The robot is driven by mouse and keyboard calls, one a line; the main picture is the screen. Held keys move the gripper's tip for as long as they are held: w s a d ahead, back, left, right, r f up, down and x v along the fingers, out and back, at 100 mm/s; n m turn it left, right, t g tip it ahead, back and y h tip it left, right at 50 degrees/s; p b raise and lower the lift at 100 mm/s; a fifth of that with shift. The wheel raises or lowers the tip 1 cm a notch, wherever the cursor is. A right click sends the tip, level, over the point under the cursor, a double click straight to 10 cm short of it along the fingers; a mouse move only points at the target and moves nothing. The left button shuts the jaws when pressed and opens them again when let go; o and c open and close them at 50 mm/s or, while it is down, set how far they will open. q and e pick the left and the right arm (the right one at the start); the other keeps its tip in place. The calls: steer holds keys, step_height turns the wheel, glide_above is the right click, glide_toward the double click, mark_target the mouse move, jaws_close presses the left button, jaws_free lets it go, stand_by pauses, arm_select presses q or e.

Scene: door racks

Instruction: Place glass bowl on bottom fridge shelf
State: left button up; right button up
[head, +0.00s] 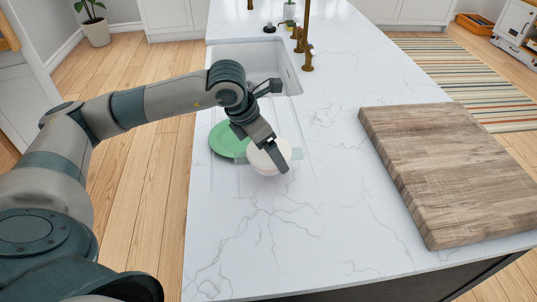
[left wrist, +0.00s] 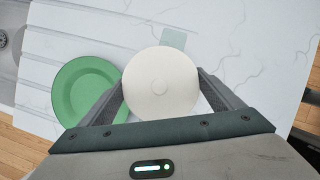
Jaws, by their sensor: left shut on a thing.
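No fridge or shelf is in view. My right gripper is not in view.
A green plate (head: 222,140) lies on the counter close beside the bowl. A thick wooden board (head: 450,165) takes up the counter's right side. A sink (head: 270,60) with brass taps (head: 306,45) is behind. The counter's front middle (head: 290,250) is clear.

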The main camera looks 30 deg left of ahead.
arm_select(q)
step_height(320, 180, down, 2)
steer(key=shift+f+p, duration=0.25)
steer(key=shift+p, duration=0.2)
steer(key=shift+f, duration=0.1)
steer(key=shift+f, duration=0.15)
steer(key=o, duration=1.3)
